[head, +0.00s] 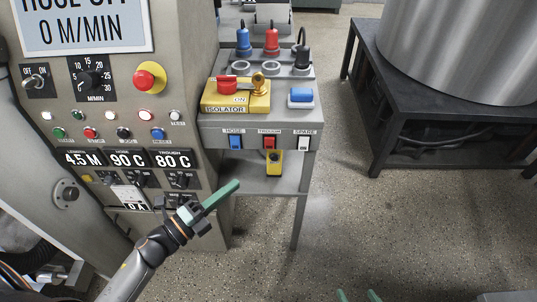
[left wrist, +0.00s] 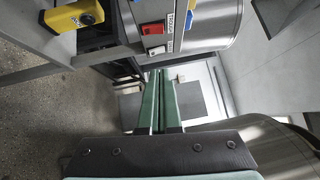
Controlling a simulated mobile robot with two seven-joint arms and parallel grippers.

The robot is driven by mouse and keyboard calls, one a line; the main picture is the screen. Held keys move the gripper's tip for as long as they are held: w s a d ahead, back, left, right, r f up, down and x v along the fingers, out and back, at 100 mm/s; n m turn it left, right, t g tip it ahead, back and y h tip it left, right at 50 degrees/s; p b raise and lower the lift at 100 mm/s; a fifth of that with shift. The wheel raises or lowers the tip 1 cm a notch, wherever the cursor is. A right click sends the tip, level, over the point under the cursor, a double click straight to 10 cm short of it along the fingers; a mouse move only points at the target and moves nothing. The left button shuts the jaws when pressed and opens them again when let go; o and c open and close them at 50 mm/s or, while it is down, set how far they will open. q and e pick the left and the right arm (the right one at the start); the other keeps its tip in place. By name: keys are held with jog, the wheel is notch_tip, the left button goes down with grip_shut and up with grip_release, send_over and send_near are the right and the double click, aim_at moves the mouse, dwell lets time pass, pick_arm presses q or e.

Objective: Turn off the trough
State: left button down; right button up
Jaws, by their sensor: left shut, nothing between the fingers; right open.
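The red rocker switch (head: 269,142) sits under a label that appears to read TROUGH, on the front of the grey side stand. It also shows in the left wrist view (left wrist: 152,29), beyond the fingers and toward the top. A blue switch (head: 236,142) labelled HOSE is left of it and a white switch (head: 304,143) labelled SPARE is right of it. My left gripper (head: 237,185) is shut and empty, below and left of the red switch and apart from it; its green fingers (left wrist: 158,75) lie together. My right gripper (head: 358,296) is open at the bottom edge.
The stand (head: 305,180) carries a yellow isolator box (head: 238,105) and blue, red and black plugs. A yellow box (head: 274,163) hangs under the switches. The control panel (head: 106,112) is at left. A steel drum (head: 465,45) on a dark frame stands right. The floor between is clear.

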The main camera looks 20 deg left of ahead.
dwell(0.3)
pick_arm(q)
send_near(273, 142)
jog(key=w+d, duration=0.3)
jog(key=w, duration=0.1)
jog(key=shift+w+a+r, duration=0.1)
jog(key=shift+w+r, duration=0.2)
jog(key=shift+w, duration=0.2)
